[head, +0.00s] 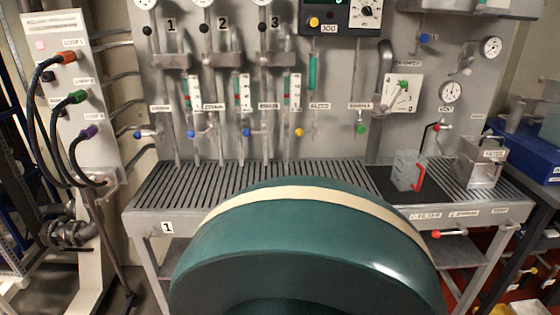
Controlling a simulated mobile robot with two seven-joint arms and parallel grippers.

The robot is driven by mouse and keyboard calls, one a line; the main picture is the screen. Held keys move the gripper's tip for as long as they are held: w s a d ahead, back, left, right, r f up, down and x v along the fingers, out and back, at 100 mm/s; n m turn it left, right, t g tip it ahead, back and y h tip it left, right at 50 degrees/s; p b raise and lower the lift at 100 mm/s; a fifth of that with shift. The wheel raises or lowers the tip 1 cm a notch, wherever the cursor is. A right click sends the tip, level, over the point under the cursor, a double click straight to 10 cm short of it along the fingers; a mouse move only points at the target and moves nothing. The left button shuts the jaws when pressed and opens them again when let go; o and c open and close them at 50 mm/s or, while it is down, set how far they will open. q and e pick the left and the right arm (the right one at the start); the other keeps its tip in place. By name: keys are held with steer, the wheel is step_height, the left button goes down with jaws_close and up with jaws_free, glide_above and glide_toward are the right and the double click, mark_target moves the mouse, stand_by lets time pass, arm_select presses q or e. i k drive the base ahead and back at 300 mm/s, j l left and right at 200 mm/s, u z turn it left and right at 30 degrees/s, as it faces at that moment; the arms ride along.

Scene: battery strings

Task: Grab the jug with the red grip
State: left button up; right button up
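A clear greyish jug (404,172) with a red grip (420,178) on its right side stands upright on a dark mat (385,181), toward the right end of the slatted bench. Neither of my grippers shows in the head view. Nothing is touching the jug that I can see.
The slatted bench (235,180) is largely clear left of the mat. A metal box (478,172) stands right of the jug. A red-handled tap (437,127) juts from the wall panel above it. Cables hang from a column (60,110) at left. A blue bin (525,155) is at far right.

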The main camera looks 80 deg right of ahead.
mark_target(410, 166)
steer(key=z, duration=3.5)
